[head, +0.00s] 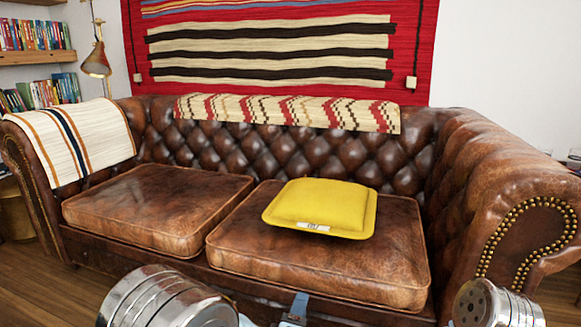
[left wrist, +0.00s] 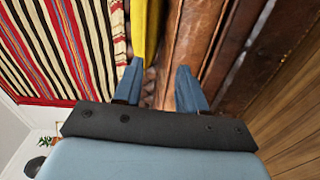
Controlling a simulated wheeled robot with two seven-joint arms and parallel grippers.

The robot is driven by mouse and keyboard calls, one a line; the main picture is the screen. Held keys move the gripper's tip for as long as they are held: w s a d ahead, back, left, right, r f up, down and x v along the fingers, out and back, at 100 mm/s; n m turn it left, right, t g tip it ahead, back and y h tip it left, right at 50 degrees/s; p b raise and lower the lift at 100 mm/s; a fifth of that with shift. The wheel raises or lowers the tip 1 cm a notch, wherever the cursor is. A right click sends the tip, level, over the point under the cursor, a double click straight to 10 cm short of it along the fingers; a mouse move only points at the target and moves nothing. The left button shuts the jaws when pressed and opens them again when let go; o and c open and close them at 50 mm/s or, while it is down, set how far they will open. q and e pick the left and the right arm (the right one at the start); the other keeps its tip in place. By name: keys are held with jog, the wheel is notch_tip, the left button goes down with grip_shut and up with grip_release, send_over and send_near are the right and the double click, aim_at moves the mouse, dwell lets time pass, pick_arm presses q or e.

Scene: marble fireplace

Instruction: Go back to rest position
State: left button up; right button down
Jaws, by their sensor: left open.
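My left gripper (head: 294,308) shows only as a small blue-grey part at the bottom edge of the head view, in front of the sofa. In the left wrist view its two blue fingers (left wrist: 158,82) are spread apart with nothing between them. A yellow cushion (head: 322,206) lies on the right seat of the brown leather sofa (head: 160,205), apart from the gripper. The cushion also shows as a yellow strip in the left wrist view (left wrist: 146,30), beyond the fingers. My right gripper is not in view.
The sofa's right armrest (head: 510,190) stands close at the right. A striped blanket (head: 80,140) covers the left armrest, and a patterned runner (head: 290,112) hangs over the backrest. Wooden floor (head: 60,298) shows at the lower left. Bookshelves (head: 35,57) are at the far left.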

pick_arm(q)
jog(key=a+f+m+g+y, duration=0.2)
jog(key=a+f+m+g, duration=0.3)
jog(key=f, duration=0.6)
jog(key=s+a+f+m+g, duration=0.2)
jog(key=s+a+f+g, duration=0.3)
jog(key=f, duration=0.4)
jog(key=s+a+f+m+g, duration=0.2)
jog(key=s+a+f, duration=0.1)
jog(key=s+f, duration=0.5)
jog(key=s+a+f+m+g+h, duration=0.1)
jog(key=s+f+m+g, duration=0.25)
jog(key=s, duration=0.55)
notch_tip(320, 180, up, 13)
jog(key=p, duration=1.3)
jog(key=shift+w+d+r+g+h, duration=0.15)
jog(key=shift+g+h, duration=0.15)
jog(key=shift+g, duration=0.15)
